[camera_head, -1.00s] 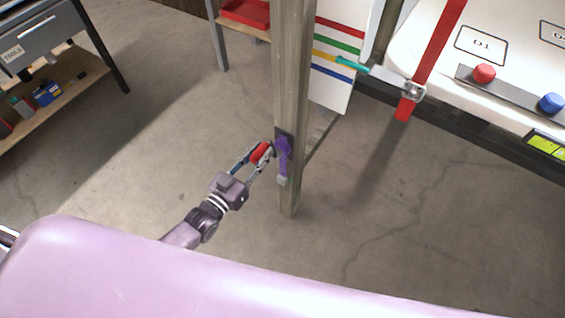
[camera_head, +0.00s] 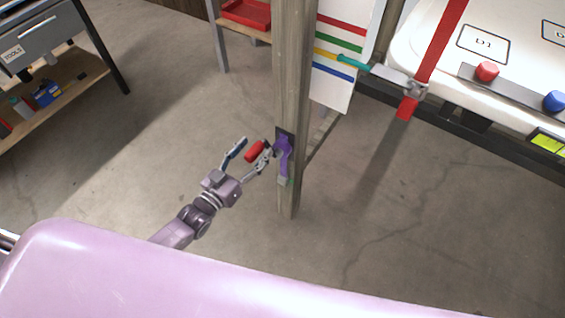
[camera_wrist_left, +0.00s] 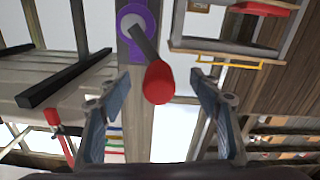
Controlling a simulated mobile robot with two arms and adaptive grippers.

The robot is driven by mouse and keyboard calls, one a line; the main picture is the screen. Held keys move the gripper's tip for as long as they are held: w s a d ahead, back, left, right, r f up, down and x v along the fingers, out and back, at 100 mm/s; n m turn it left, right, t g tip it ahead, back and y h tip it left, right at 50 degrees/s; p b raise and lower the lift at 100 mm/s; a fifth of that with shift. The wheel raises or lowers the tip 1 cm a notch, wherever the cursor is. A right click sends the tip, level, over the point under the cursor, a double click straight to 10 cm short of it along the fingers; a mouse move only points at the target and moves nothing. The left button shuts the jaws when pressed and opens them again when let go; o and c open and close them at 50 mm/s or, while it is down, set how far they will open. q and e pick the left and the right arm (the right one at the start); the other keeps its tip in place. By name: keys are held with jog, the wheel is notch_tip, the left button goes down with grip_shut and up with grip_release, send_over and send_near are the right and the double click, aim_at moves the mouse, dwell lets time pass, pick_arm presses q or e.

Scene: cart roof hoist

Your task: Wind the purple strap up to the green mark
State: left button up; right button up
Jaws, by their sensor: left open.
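A purple winch part (camera_head: 283,150) is fixed to the wooden post (camera_head: 290,200); its purple ring (camera_wrist_left: 153,12) shows at the top of the left wrist view. A red handle (camera_head: 255,151) sticks out from it on a dark crank arm, and its round end (camera_wrist_left: 158,82) faces the wrist camera. My left gripper (camera_head: 252,152) is open, with one finger on each side of the handle and gaps between. Behind the post, a board (camera_head: 331,93) carries red, green, yellow and blue stripes. A teal pointer (camera_head: 352,63) lies by the yellow stripe, below the green stripe (camera_head: 340,43).
At the right is a white roof (camera_head: 430,45) with a red strap (camera_head: 441,45), a red knob (camera_head: 487,71) and a blue knob (camera_head: 554,101). A tool bench (camera_head: 60,85) stands at the left, a red tray (camera_head: 246,13) at the back. The floor around the post is clear.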

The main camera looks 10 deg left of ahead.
pick_arm(q)
jog(key=shift+f, duration=0.1)
jog(key=shift+p+v, duration=1.05)
jog(key=shift+v, duration=2.05)
jog(key=shift+p+v, duration=0.3)
jog(key=shift+v, duration=1.05)
pick_arm(e)
jog(key=shift+r, duration=1.3)
jog(key=shift+r, duration=0.1)
